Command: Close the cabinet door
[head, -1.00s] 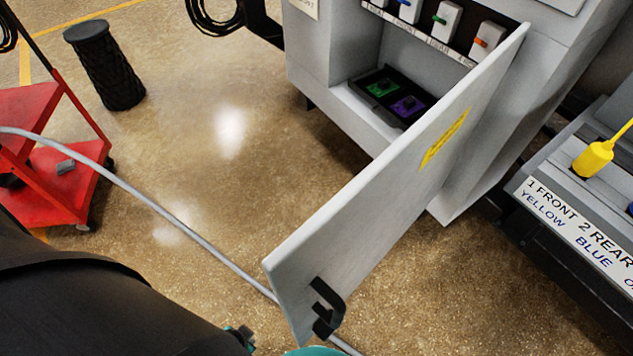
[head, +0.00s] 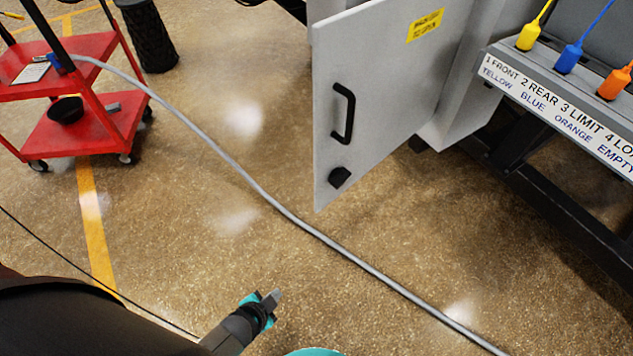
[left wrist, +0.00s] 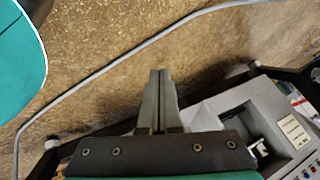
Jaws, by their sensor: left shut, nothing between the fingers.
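The cabinet door (head: 385,85) is light grey and stands open in the head view, its outer face turned toward me. It carries a black handle (head: 343,114), a black knob (head: 340,177) below it and a yellow label. The cabinet body (head: 465,110) is partly hidden behind the door. My left gripper (head: 273,298) is shut and empty, over the floor below and left of the door, well apart from it. In the left wrist view its fingers (left wrist: 158,95) are together. My right gripper is not in view.
A grey hose (head: 265,192) runs across the floor below the door. A red cart (head: 95,90) stands at upper left, beside a black cylinder (head: 148,35). A labelled rack (head: 560,115) with coloured plugs is at right. The floor around my gripper is otherwise clear.

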